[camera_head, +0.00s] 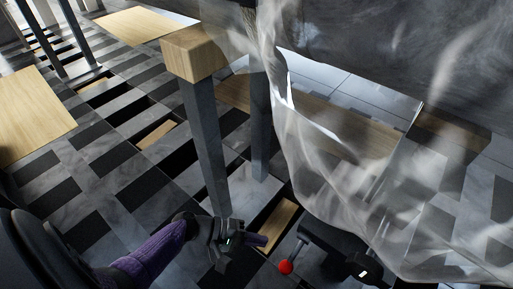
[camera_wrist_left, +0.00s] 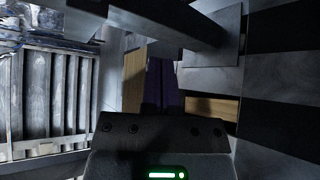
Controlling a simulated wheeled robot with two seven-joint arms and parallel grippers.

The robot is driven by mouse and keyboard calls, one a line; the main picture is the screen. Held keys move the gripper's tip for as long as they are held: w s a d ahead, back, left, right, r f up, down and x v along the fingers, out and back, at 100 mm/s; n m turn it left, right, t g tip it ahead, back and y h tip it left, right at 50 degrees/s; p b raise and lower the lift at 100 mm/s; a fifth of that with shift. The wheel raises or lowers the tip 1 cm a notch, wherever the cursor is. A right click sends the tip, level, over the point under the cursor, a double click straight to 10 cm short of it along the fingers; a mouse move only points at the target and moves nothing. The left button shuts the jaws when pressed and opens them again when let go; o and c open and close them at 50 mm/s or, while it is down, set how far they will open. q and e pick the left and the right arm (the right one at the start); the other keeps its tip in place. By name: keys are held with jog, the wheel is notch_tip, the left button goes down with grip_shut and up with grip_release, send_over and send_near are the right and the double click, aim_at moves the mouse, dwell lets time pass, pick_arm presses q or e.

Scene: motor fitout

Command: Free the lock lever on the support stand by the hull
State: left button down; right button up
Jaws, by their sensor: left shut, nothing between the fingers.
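The support stand (camera_head: 205,145) is a grey post with a wooden block (camera_head: 193,54) on top, next to the large grey hull (camera_head: 400,45). The lock lever shows as a red ball knob (camera_head: 285,267) low in the head view, with a short rod going up from it. My left gripper (camera_head: 262,241) is shut and empty, its purple fingers pointing right, just up and left of the knob and apart from it in the picture. The fingers show in the left wrist view (camera_wrist_left: 162,82); the knob does not. A dark body with a small light, likely my right gripper (camera_head: 350,255), is right of the knob; its fingers are unclear.
Translucent sheeting (camera_head: 330,150) hangs from the hull on the right. A second grey post (camera_head: 260,120) stands behind the stand. The patterned floor (camera_head: 90,190) is open on the left. A ribbed grey object (camera_wrist_left: 50,105) fills the left of the wrist view.

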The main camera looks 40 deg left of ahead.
aim_at(294, 254)
pick_arm(q)
jog(key=d, duration=0.6)
pick_arm(e)
jog(key=shift+w+a+f, duration=0.1)
jog(key=shift+a+f, duration=0.25)
jog(key=shift+f, duration=0.05)
jog(key=shift+d, duration=0.2)
pick_arm(q)
jog(key=shift+s+r+g+p, duration=0.1)
jog(key=shift+r+g+p, duration=0.1)
jog(key=shift+g+p, duration=0.25)
pick_arm(e)
jog(key=shift+w+d+r, duration=0.1)
jog(key=shift+r, duration=0.45)
jog(key=shift+r, duration=0.1)
